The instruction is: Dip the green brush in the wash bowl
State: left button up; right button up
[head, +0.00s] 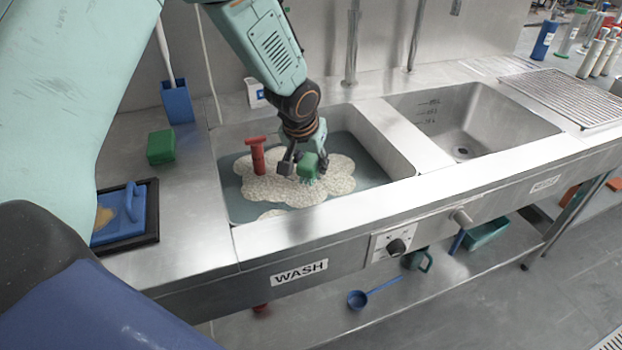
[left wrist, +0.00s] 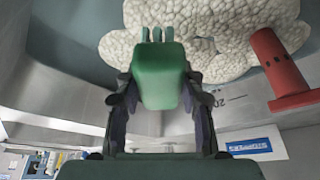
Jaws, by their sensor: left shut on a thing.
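The green brush (head: 309,166) is in my left gripper (head: 304,164), which is shut on it. Its bristles point down at the foam in the wash bowl, the left basin (head: 226,192) with the WASH label below. In the left wrist view the brush (left wrist: 160,75) sits between the two fingers (left wrist: 160,98), with its bristles against or just above the white foam (left wrist: 230,40). I cannot tell how deep the bristles are. My right gripper is not in view.
A red T-handled tool (head: 257,155) stands in the foam left of the brush. A green block (head: 161,147), a blue holder (head: 177,102) and a blue-handled pad (head: 124,212) are on the left counter. The right basin (head: 462,130) is empty.

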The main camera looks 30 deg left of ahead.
aim_at(312, 156)
pick_arm(q)
jog(key=shift+r+p, duration=4.3)
jog(key=shift+r, duration=1)
jog(key=shift+f, duration=0.1)
